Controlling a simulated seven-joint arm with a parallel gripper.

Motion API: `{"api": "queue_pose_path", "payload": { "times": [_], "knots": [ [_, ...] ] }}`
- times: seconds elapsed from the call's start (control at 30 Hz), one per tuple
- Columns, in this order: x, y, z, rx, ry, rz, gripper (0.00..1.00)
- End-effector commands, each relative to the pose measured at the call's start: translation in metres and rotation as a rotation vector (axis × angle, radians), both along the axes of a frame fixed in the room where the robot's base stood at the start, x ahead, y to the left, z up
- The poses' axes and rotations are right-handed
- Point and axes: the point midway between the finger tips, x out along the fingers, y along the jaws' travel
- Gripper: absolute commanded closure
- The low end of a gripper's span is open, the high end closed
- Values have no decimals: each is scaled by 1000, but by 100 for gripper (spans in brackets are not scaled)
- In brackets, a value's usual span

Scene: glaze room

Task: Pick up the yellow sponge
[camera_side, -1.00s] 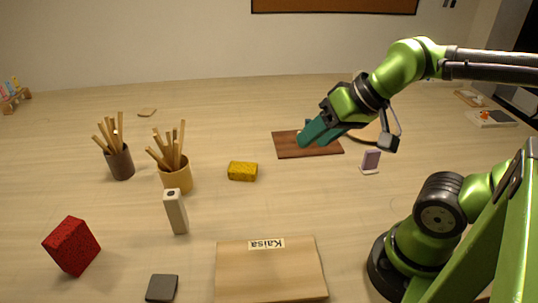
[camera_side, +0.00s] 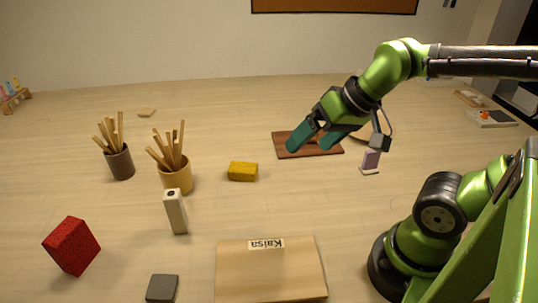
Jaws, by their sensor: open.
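The yellow sponge (camera_side: 242,171) lies flat on the table near the middle of the view, with clear table around it. My gripper (camera_side: 308,149) is open and empty, with two teal fingers spread apart. It hangs in the air to the right of the sponge and appears a little higher in the picture. In this view the fingers overlap the dark brown board (camera_side: 284,148) and hide part of it.
Two cups of wooden tools, one dark (camera_side: 120,164) and one tan (camera_side: 177,179), stand left of the sponge. A white block (camera_side: 176,212) stands in front of them. A red block (camera_side: 71,246), grey square (camera_side: 162,288) and wooden board (camera_side: 268,272) labelled Kaisa lie nearer.

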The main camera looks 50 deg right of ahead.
Motion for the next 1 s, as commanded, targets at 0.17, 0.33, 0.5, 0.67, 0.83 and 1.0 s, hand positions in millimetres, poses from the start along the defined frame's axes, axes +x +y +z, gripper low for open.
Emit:
{"api": "queue_pose_path", "payload": {
  "times": [0.17,0.33,0.5,0.67,0.83,1.0],
  "knots": [
    [47,-7,-6,-42,125,32,12],
    [103,-16,-15,-126,238,157,12],
    [161,-27,-38,-217,344,332,12],
    [210,-40,-65,-297,427,528,12],
    [244,-50,-75,-370,460,729,12],
    [247,-52,-60,-411,448,855,12]
  ]
}}
